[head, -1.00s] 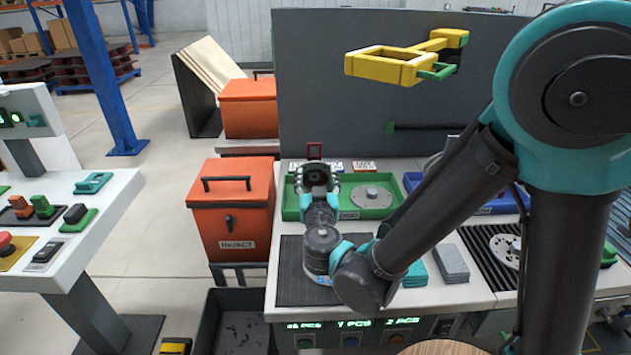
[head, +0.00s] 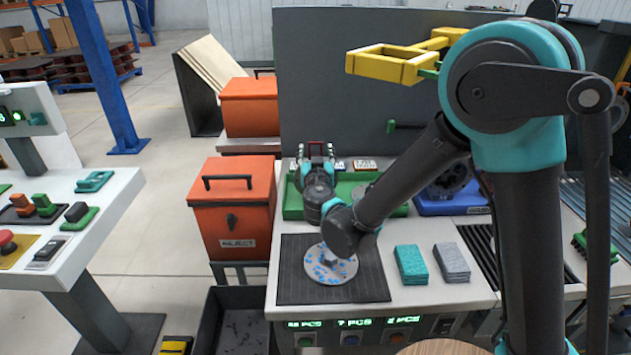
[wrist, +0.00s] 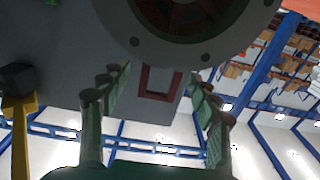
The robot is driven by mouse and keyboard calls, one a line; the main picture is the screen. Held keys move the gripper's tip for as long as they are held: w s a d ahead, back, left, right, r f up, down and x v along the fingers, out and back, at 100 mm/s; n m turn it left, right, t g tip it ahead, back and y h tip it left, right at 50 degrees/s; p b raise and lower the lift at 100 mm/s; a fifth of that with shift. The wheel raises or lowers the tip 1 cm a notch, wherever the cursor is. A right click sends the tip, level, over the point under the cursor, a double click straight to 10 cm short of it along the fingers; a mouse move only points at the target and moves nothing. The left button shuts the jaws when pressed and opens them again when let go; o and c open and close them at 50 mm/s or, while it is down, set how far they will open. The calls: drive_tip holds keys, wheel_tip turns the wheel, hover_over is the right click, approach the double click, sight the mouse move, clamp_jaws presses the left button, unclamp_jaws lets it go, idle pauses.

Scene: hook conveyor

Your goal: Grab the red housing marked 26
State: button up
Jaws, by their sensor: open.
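My gripper (head: 316,165) is open, its fingers pointing away from me at the back of the green tray (head: 292,207). In the wrist view my gripper's fingers (wrist: 160,85) stand apart with nothing between their tips. A large grey round part with a dark red centre (wrist: 180,12) fills the top of the wrist view, close to the fingers and cut off by the frame. I cannot tell whether it is the red housing; no 26 is readable. A small red frame (wrist: 158,82) shows against the grey panel beyond the fingers.
A grey panel (head: 400,60) stands behind the bench. A yellow hook (head: 385,66) hangs before it. A blue tray (head: 450,206) holds a dark round part. A speckled disc (head: 330,266) lies on the black mat (head: 300,288). An orange reject bin (head: 232,210) stands left.

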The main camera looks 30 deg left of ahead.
drive_tip(key=shift+w+a, duration=0.25)
drive_tip(key=shift+w, duration=0.15)
drive_tip(key=shift+c, duration=0.6)
clamp_jaws()
